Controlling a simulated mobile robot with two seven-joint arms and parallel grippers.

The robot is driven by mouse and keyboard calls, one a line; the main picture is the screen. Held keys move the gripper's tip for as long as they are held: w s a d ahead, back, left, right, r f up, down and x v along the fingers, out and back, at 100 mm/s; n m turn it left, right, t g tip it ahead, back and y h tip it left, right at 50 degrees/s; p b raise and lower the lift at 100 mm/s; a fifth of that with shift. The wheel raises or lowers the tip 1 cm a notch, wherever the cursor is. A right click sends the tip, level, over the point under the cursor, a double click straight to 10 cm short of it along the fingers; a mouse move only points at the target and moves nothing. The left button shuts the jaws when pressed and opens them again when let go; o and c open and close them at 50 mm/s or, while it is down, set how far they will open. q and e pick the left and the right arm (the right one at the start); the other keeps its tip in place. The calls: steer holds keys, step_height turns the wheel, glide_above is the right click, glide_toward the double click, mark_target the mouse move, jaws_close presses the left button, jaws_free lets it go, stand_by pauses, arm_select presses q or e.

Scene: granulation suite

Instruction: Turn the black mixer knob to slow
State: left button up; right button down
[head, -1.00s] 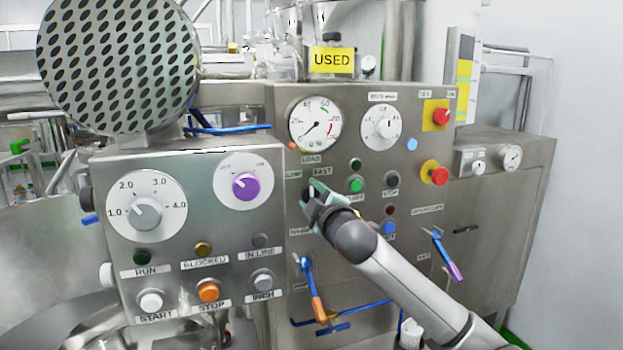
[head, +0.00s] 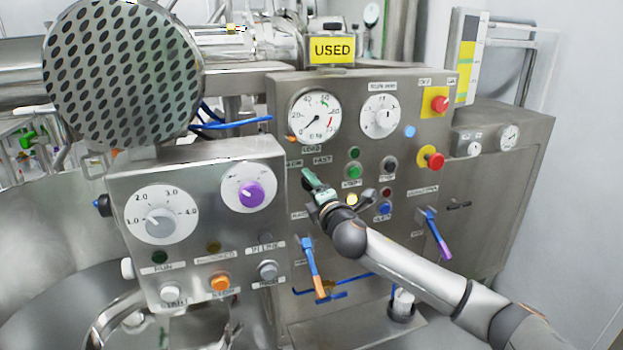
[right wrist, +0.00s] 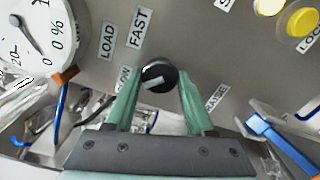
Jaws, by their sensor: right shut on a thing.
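The black mixer knob (right wrist: 158,77) is round with a pale bar across its face, on the steel panel. In the right wrist view the bar lies nearly level, slightly tilted; I cannot tell which end is its pointer. The FAST label (right wrist: 138,27) is above the knob, and a partly covered label (right wrist: 122,78) is to its left behind a finger. My right gripper (right wrist: 160,88) has its two green fingers on either side of the knob, shut on it. My left gripper is not in view.
Close by are a load gauge (head: 314,116), a green button (head: 354,171), a yellow button (head: 352,199) and a blue-orange lever (head: 314,268). A control box (head: 125,190) with a purple knob (head: 251,194) juts out at left. Red stop buttons (head: 431,159) are at right.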

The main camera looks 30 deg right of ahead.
steer(key=shift+n, duration=0.3)
steer(key=shift+c, duration=1.3)
jaws_free()
steer(key=b+v, duration=0.2)
steer(key=v, duration=1)
steer(key=shift+s, duration=0.25)
steer(key=shift+a, duration=0.1)
